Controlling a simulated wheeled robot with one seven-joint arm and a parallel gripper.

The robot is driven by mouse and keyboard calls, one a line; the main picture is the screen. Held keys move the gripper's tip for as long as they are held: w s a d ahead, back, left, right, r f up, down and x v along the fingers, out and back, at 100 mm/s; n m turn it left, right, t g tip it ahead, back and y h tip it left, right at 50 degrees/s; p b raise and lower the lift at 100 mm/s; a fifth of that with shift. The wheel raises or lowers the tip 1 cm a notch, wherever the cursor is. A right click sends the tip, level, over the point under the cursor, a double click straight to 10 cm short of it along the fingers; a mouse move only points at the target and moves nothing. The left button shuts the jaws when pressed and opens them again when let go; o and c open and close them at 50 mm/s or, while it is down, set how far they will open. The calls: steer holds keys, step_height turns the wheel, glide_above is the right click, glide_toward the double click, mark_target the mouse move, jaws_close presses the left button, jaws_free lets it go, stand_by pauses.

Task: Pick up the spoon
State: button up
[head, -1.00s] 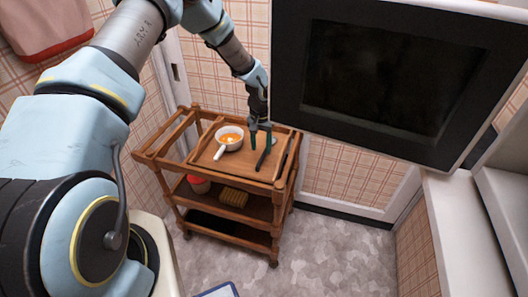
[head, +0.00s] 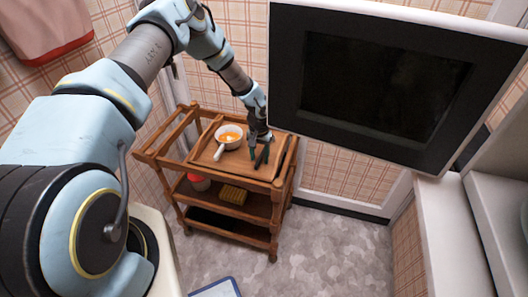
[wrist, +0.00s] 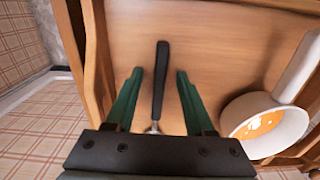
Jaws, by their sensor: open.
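The spoon (wrist: 160,85) lies on the wooden tray (wrist: 225,50). Its black handle and a short piece of metal neck show in the wrist view; its bowl end is hidden behind my gripper's black body. My gripper (wrist: 158,72) is open, with one green finger on each side of the handle and a gap on both sides. I cannot tell how far the fingertips are above the tray. In the head view my gripper (head: 258,150) hangs over the right part of the tray, and the spoon's handle is a small dark shape by the fingers.
A white pan (head: 229,137) with orange contents stands left of my gripper; it also shows in the wrist view (wrist: 245,118). The tray is on a wooden cart (head: 175,160) with raised rails. A sponge (head: 233,194) and a red-and-white container (head: 199,182) are below. A dark-screened panel (head: 385,80) is at right.

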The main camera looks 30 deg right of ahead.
steer(key=shift+f+b, duration=0.25)
steer(key=shift+b, duration=0.1)
stand_by(0.3)
steer(key=shift+c, duration=0.4)
jaws_close()
stand_by(0.3)
